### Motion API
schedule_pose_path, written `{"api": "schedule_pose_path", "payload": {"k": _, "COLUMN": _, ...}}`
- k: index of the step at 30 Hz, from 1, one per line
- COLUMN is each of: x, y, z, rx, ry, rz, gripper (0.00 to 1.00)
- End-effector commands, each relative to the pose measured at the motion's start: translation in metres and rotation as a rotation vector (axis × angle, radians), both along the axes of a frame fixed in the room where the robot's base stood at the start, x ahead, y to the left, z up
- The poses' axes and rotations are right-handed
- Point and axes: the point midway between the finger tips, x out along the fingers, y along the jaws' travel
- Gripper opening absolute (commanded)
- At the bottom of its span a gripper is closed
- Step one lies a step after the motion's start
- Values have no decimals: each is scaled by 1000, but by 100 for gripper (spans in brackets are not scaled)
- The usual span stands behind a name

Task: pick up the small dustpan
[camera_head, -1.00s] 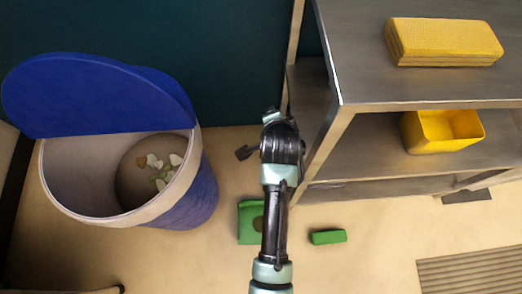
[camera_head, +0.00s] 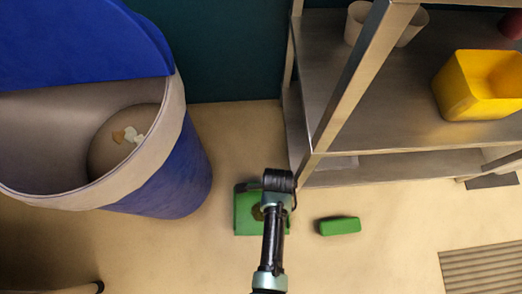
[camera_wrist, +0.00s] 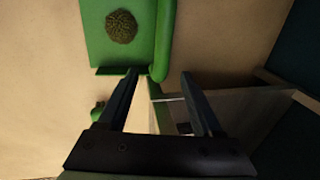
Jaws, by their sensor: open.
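The small dustpan (camera_head: 245,212) is green and lies on the floor between the blue bin and the metal shelf. My arm hides its right part in the head view. In the wrist view the dustpan (camera_wrist: 95,40) fills the top left, with a raised green edge on its right and a round brown clump (camera_wrist: 121,26) on it. My gripper (camera_wrist: 160,73) is open, its two fingers apart just below the raised edge. A thin green part shows between the fingers. I cannot tell whether they touch it. In the head view my gripper end (camera_head: 278,182) is over the dustpan.
A green block (camera_head: 339,226) lies on the floor to the right. The blue bin (camera_head: 180,170) stands open at left with scraps inside. The metal shelf (camera_head: 390,165) at right holds a yellow container (camera_head: 470,95). A floor grate (camera_head: 490,272) is at lower right.

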Motion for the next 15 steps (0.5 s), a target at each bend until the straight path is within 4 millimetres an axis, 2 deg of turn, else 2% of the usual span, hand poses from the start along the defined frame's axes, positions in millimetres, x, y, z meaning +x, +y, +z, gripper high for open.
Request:
{"api": "schedule_pose_path", "payload": {"k": 1, "x": 1, "y": 0, "z": -6, "rx": 0, "ry": -1, "rz": 0, "gripper": 67}}
{"api": "schedule_pose_path", "payload": {"k": 8, "x": 3, "y": 0, "z": -13, "rx": 0, "ry": 0, "rz": 0, "gripper": 67}}
{"api": "schedule_pose_path", "payload": {"k": 15, "x": 9, "y": 2, "z": -38, "rx": 0, "ry": -1, "rz": 0, "gripper": 67}}
